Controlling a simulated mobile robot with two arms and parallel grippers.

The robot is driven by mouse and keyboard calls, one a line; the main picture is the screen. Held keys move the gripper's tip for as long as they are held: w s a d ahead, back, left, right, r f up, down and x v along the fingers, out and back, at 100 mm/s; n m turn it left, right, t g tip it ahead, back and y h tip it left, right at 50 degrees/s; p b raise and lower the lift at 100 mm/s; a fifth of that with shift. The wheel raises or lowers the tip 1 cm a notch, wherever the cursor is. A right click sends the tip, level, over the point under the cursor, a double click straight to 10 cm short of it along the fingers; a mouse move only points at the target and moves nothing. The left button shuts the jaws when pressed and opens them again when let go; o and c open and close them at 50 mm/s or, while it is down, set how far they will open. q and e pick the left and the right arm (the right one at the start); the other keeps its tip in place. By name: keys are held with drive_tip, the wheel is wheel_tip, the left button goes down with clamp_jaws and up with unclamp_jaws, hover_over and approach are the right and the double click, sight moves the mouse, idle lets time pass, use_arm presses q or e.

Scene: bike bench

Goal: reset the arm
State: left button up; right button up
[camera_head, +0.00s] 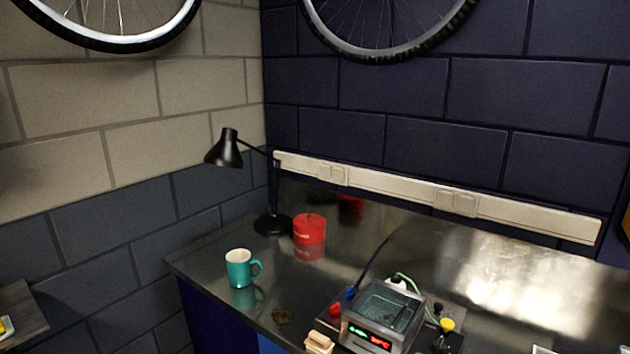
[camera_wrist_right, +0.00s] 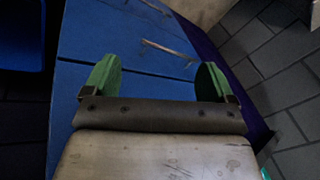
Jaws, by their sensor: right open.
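My right gripper (camera_wrist_right: 157,82) shows in the right wrist view. Its two green fingers are spread wide apart with nothing between them. It faces a blue panel (camera_wrist_right: 140,50) with metal handles, apart from it as far as I can tell. My left gripper is in neither view. In the head view neither of my arms can be made out clearly.
A metal bench (camera_head: 215,255) carries a teal mug (camera_head: 239,269), a red container (camera_head: 309,230), a black lamp (camera_head: 228,152) and a device with a red and green display (camera_head: 382,315). Bike wheels (camera_head: 390,45) hang above. The bench's left part has clear space.

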drive_tip(key=s+d+f+n+h, duration=0.1)
drive_tip(key=s+d+f, duration=0.4)
drive_tip(key=s+f, duration=0.4)
drive_tip(key=s+d+f+h, duration=0.1)
drive_tip(key=s+d+f, duration=0.3)
drive_tip(key=s+f, duration=0.55)
drive_tip(key=s+d+f+n, duration=0.1)
drive_tip(key=s+d+f, duration=0.1)
drive_tip(key=s, duration=0.9)
drive_tip(key=s+d+f+n+g+h+b, duration=0.1)
drive_tip(key=s+d+f, duration=0.1)
drive_tip(key=s, duration=0.9)
drive_tip(key=shift+s+d+n+g, duration=0.3)
drive_tip(key=shift+d+n, duration=0.1)
drive_tip(key=shift+d, duration=0.3)
